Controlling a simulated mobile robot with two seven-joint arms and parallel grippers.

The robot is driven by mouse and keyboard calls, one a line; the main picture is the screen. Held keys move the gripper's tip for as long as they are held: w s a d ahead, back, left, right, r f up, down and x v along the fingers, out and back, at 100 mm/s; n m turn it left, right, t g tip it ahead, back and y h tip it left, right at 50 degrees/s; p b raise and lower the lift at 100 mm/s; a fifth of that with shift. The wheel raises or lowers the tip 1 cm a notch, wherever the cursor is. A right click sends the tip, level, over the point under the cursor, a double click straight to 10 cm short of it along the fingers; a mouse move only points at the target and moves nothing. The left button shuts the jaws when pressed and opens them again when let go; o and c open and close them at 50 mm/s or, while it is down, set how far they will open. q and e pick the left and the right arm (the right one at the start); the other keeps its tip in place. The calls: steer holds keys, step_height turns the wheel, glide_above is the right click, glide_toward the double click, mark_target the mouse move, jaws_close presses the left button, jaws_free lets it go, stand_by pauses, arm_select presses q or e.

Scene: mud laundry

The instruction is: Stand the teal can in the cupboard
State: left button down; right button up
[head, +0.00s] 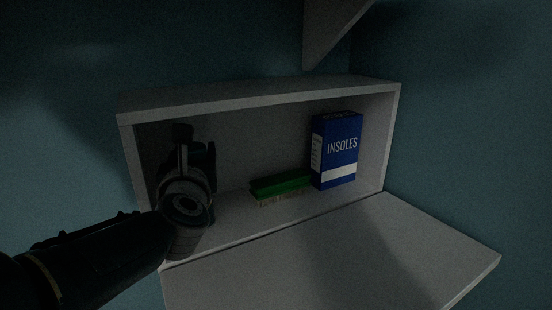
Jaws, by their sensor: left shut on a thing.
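My left gripper (196,160) reaches into the left part of the open cupboard (258,95). It is shut on the teal can (199,152), of which only a dark teal bit shows. The wrist and fingers hide most of the can, so I cannot tell whether it touches the cupboard floor or how upright it is. My right gripper is not in view.
A green brush (280,184) lies on the cupboard floor near the middle. A blue INSOLES box (337,150) stands upright at the right. The cupboard's door (340,250) is folded down in front. A grey panel (330,30) hangs above.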

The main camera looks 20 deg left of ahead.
arm_select(q)
steer(key=shift+r, duration=0.1)
steer(key=shift+f, duration=0.2)
steer(key=shift+c, duration=0.7)
jaws_free()
